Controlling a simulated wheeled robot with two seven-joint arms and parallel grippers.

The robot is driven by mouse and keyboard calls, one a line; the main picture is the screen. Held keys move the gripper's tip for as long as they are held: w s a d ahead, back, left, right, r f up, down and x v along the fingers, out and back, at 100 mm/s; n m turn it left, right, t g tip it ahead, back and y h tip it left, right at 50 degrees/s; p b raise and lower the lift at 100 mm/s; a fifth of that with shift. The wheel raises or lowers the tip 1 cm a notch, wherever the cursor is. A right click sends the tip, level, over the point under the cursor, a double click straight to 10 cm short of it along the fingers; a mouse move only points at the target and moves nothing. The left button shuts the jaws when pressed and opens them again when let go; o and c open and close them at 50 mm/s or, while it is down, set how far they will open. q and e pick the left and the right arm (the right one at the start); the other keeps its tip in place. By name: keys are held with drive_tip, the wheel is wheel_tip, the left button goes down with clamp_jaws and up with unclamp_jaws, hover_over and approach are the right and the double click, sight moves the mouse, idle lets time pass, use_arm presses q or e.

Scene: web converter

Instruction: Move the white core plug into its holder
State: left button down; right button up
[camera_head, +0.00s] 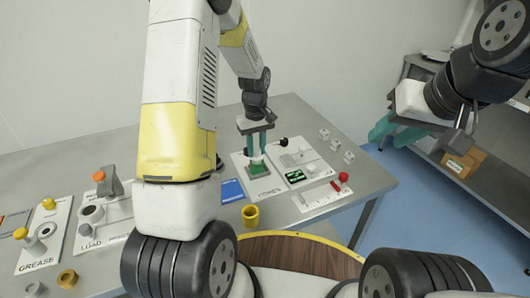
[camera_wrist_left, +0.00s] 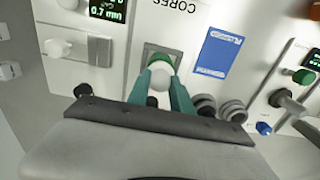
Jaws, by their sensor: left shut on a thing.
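My left gripper (camera_head: 256,155) is pointing down over the panel marked CORES on the table. In the left wrist view its teal fingers (camera_wrist_left: 161,92) are closed around a white rounded piece (camera_wrist_left: 160,76), which looks like the white core plug. A green round piece (camera_wrist_left: 166,57) shows just beyond it, over a grey square holder (camera_wrist_left: 150,49). The green also shows below the fingers in the head view (camera_head: 257,169). I cannot tell whether the plug touches the holder; the fingers hide part of it. My right gripper (camera_head: 396,130) is open and empty, off the table's right side.
A yellow cup (camera_head: 250,216) stands near the table's front edge. A red-knobbed lever (camera_head: 343,178) and a green display (camera_head: 295,176) are right of the CORES panel. Small white blocks (camera_head: 336,145) stand at the back right. A blue card (camera_wrist_left: 217,54) lies beside the holder.

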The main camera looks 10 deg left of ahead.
use_arm(q)
drive_tip(key=shift+r, duration=1.65)
drive_tip(key=shift+r, duration=2)
drive_tip(key=shift+s, duration=0.1)
